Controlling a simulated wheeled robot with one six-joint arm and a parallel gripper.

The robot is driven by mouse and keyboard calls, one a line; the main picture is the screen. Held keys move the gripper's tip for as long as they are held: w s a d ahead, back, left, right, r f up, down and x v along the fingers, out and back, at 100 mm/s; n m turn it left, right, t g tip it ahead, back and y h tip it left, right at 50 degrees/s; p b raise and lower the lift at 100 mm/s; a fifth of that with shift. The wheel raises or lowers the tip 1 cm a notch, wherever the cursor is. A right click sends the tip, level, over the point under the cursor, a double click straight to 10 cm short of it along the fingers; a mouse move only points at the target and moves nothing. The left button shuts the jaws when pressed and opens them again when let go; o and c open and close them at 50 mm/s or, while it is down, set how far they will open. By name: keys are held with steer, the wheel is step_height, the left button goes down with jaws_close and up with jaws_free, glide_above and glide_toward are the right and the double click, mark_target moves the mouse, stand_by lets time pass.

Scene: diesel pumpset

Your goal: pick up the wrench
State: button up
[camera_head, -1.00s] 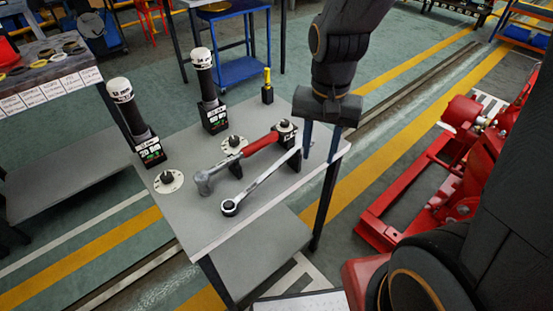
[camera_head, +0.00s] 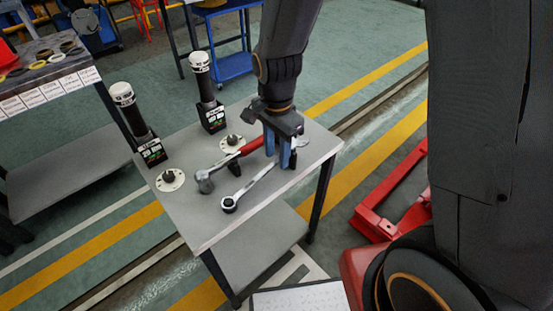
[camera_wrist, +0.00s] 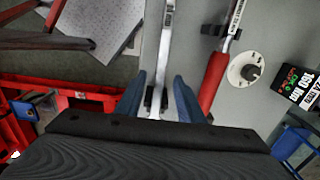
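The silver ratchet wrench (camera_head: 247,189) lies on the grey table (camera_head: 225,226), its round head toward the table's front. Its handle also shows in the wrist view (camera_wrist: 165,45), running between my fingers. My gripper (camera_head: 278,153) is low over the back end of the handle. In the wrist view my blue fingers (camera_wrist: 159,95) are open, one on each side of the handle, with a gap on both sides. A red-handled tool (camera_head: 252,146) lies beside the wrench on the left; its red grip is just right of my fingers in the wrist view (camera_wrist: 214,80).
Two black cylinders with white tops, one at left (camera_head: 136,120) and one at back (camera_head: 205,88), stand on the table. Round white discs (camera_head: 170,181) lie near them. A red frame (camera_head: 385,205) stands on the floor at right.

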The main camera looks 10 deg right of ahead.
mark_target(276, 160)
steer(key=shift+f, duration=1.5)
jaws_close()
